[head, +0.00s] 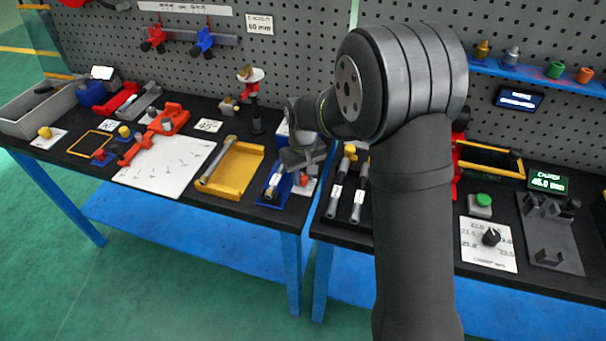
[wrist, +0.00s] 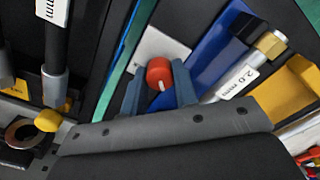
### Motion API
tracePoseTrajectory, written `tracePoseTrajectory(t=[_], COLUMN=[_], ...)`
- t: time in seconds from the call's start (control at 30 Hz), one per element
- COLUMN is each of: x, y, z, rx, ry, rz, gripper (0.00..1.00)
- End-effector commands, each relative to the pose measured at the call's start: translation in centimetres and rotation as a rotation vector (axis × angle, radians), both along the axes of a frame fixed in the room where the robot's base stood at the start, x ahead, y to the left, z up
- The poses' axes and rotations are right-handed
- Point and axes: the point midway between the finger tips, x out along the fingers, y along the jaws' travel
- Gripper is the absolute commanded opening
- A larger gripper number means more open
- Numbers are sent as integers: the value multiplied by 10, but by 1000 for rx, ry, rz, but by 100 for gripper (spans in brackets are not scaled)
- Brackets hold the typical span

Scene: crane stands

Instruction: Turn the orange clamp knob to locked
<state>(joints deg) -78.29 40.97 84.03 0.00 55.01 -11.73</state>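The orange-red clamp knob (wrist: 159,73) is round with a white mark line and sits by a white plate (wrist: 155,47) in the wrist view. It also shows in the head view (head: 304,180), just below my gripper (head: 304,160). In the wrist view the two blue-grey fingers of my gripper (wrist: 158,92) stand apart, one on each side of the knob. I see no clear grip on it; whether a finger touches it cannot be told.
A blue holder (wrist: 222,45) with a rod labelled 2.0 mm (wrist: 238,86) lies right beside the knob. A yellow tray (head: 240,163) is to the left.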

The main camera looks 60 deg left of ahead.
Motion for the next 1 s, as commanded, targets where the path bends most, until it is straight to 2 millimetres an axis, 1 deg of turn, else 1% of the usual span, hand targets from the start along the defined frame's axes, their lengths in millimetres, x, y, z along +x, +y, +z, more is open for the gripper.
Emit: tracePoseTrajectory(t=[0.03, 0.07, 0.1, 0.27, 0.47, 0.67, 1.0], x=[0, 0, 0, 0, 0, 0, 0], y=[0, 0, 0, 0, 0, 0, 0], z=[0, 0, 0, 0, 0, 0, 1], rx=[0, 0, 0, 0, 0, 1, 1], ry=[0, 0, 0, 0, 0, 0, 0], rz=[0, 0, 0, -7, -63, -193, -508], gripper=[11, 5, 4, 4, 4, 4, 4])
